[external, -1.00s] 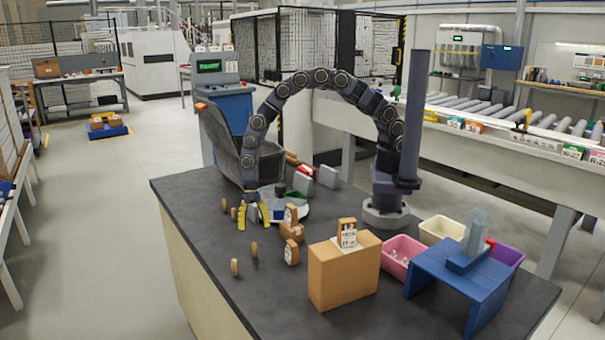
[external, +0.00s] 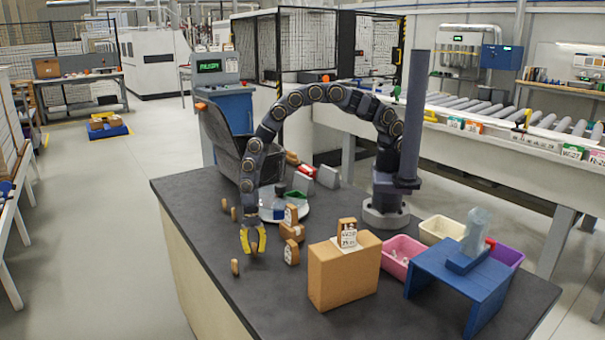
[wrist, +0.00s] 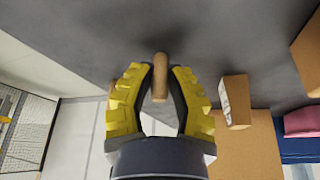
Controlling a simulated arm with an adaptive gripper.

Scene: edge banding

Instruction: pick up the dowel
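A short tan wooden dowel (wrist: 160,78) shows between the fingers of my gripper in the wrist view. My gripper (external: 253,248) has yellow fingers and points down close over the dark table top. The fingers are spread, with a small gap on each side of the dowel, so it is open; I cannot tell whether either finger touches it. In the external view the fingers mostly hide this dowel. Another dowel (external: 235,266) stands apart in front and to the left. More small dowels (external: 225,205) are farther back near the table's left edge.
Small labelled wooden blocks (external: 291,232) stand just right of my gripper. A large cardboard box (external: 330,278) is farther right, with a pink bin (external: 402,262) and a blue stand (external: 455,285) beyond. A round white plate (external: 300,211) lies behind.

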